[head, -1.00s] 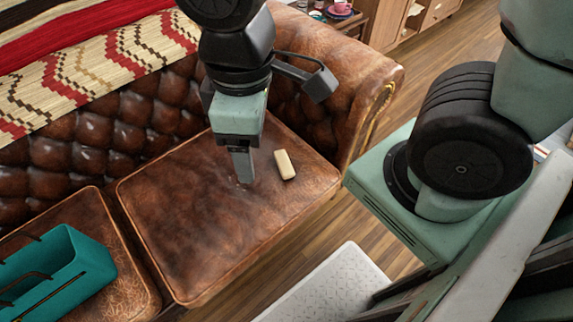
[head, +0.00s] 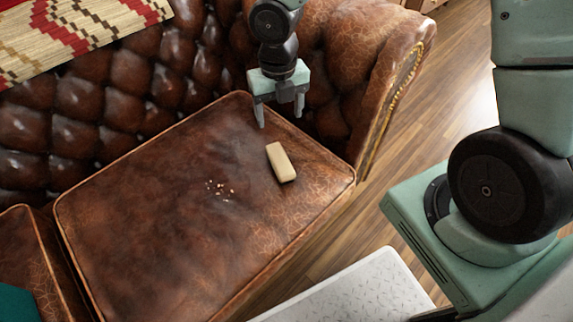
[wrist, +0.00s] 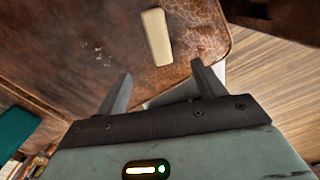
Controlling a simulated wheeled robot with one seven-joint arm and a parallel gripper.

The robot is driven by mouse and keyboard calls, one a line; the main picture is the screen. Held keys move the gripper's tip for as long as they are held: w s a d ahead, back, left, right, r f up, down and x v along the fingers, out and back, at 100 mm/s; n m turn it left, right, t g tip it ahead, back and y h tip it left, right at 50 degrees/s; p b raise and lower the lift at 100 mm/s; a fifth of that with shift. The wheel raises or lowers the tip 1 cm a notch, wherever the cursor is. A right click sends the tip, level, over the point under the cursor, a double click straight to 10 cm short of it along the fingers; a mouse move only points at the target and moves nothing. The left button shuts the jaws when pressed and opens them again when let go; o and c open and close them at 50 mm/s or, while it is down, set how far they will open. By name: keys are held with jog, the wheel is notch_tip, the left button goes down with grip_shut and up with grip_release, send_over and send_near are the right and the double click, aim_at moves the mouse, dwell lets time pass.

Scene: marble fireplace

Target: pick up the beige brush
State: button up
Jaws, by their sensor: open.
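The beige brush (head: 281,162) is a small rounded block lying on the brown leather seat cushion (head: 150,240), near its right end. In the head view my gripper (head: 279,117) is above the cushion, just behind the brush, with its two fingers pointing down, apart and empty. In the wrist view the brush (wrist: 157,37) lies beyond the fingertips, roughly in line with the gap between them. My gripper (wrist: 160,82) does not touch it there. No part of the brush is hidden in the head view.
Several pale crumbs (head: 221,190) lie on the cushion left of the brush. The sofa's rolled arm (head: 385,70) rises at the right and its tufted back (head: 120,90) behind. A teal container (head: 17,303) shows at the lower left. Wooden floor (head: 440,105) lies right of the sofa.

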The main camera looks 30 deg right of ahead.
jog(key=b, duration=0.6)
send_near(280, 159)
notch_tip(280, 159, down, 6)
jog(key=shift+d+r, duration=0.15)
jog(key=shift+r, duration=0.1)
jog(key=f+b, duration=0.3)
jog(key=f, duration=0.2)
jog(key=shift+a+f+b, duration=0.1)
jog(key=shift+a+b, duration=0.1)
jog(key=shift+b, duration=0.15)
jog(key=c, duration=1.2)
notch_tip(280, 159, up, 10)
jog(key=p, duration=0.5)
jog(key=shift+p, duration=0.35)
jog(key=shift+o, duration=1.2)
